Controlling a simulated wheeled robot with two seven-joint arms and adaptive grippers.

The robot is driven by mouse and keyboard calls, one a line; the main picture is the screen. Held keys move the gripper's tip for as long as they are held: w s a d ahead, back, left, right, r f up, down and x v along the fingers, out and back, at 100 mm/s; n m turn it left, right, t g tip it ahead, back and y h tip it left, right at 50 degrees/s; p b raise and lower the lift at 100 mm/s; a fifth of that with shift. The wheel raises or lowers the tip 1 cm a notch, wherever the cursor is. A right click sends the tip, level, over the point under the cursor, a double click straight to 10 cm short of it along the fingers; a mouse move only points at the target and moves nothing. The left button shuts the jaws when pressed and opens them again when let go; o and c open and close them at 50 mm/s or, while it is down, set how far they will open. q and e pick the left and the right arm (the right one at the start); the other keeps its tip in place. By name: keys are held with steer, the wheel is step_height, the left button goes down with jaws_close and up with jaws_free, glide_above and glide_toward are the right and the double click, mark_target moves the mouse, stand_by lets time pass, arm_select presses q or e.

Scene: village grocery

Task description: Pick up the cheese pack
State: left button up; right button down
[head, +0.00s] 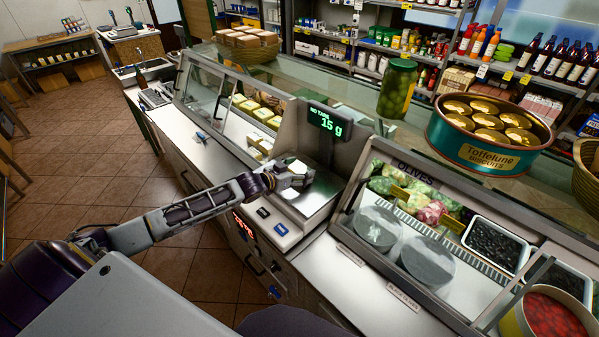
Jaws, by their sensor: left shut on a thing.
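My left gripper (300,179) is over the steel scale plate (318,198) at the middle of the counter. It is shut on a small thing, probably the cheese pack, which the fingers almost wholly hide. I cannot tell whether that thing touches the plate. The scale's display (325,122) reads 15 g in green. Several pale yellow cheese packs (262,114) sit behind glass in the case beyond the gripper. My right gripper is not in view.
A glass olive case (455,215) stands to the right of the scale. A jar of olives (397,88) and a biscuit tin (490,155) stand on the glass top. The white counter (190,130) left of the scale is mostly clear.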

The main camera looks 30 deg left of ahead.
mark_target(299, 168)
arm_select(q)
step_height(299, 168, up, 10)
steer(key=shift+f+b, duration=0.1)
steer(key=shift+b, duration=0.25)
stand_by(1.0)
